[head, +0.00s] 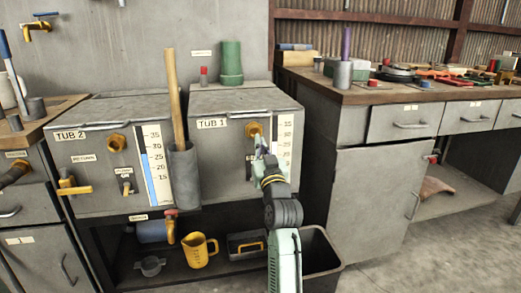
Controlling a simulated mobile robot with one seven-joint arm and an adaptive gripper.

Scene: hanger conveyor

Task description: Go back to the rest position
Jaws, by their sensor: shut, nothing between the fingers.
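My arm (284,255) reaches up from the bottom of the head view. My gripper (258,145) is at its upper end, in front of the TUB 1 box (218,110). It is shut, with nothing seen held in it. The fingertips are close under the brass knob (253,129) on the front of TUB 1. I cannot tell whether they touch it. The gripper and wrist hide part of the TUB 1 front below the knob.
TUB 2 (92,150) stands to the left, with a wooden handle in a grey holder (184,175) between the tubs. A yellow jug (199,250) is on the shelf below. A dark bin (326,258) stands beside my arm. A cabinet (370,190) stands right; floor is open at lower right.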

